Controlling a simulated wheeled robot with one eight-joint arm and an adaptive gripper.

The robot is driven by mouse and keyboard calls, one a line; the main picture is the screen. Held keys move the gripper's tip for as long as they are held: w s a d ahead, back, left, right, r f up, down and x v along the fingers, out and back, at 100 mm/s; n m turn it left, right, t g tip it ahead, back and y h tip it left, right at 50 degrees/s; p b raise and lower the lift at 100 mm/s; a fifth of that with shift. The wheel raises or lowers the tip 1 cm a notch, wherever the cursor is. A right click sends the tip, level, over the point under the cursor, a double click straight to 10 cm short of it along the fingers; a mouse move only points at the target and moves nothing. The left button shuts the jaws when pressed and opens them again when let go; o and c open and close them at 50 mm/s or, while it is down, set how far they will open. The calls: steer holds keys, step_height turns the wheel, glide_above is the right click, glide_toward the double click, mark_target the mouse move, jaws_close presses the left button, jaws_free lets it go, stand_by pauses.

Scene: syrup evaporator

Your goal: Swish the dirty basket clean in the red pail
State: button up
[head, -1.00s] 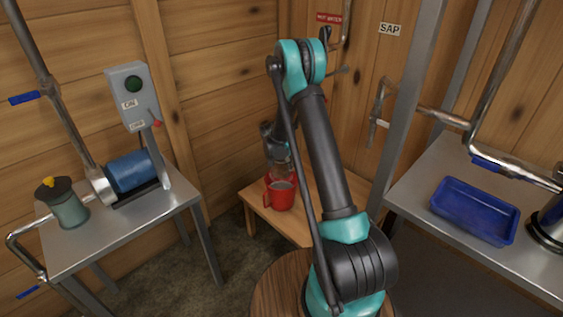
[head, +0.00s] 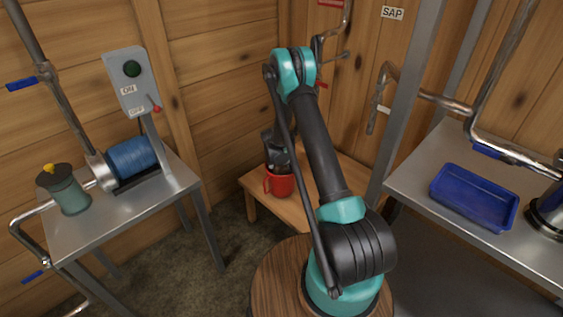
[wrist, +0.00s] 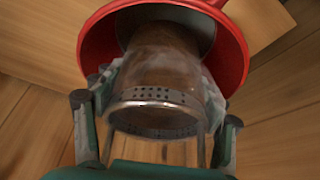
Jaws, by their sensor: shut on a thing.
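The red pail (head: 279,185) stands on a low wooden bench under the wall pipes. In the wrist view its red rim (wrist: 236,62) curves around the far end of the basket. The basket (wrist: 163,75) is a cylinder of brownish mesh with a perforated metal band at its near end. My gripper (wrist: 158,100) is shut on the basket, one finger on each side. The basket's far end reaches into the pail's mouth. Whether it touches the bottom cannot be told. In the head view my gripper (head: 278,158) is at the pail's opening and hides the basket.
The low wooden bench (head: 325,172) has free room right of the pail. A metal table (head: 75,230) at left holds a blue motor (head: 133,157), a switch box (head: 132,85) and a green jar (head: 64,190). A steel shelf at right holds a blue tray (head: 473,197).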

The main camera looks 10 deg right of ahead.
steer(key=shift+f, duration=4.25)
steer(key=shift+r, duration=0.1)
steer(key=shift+r, duration=1.6)
steer(key=shift+f, duration=1.7)
steer(key=shift+r, duration=0.15)
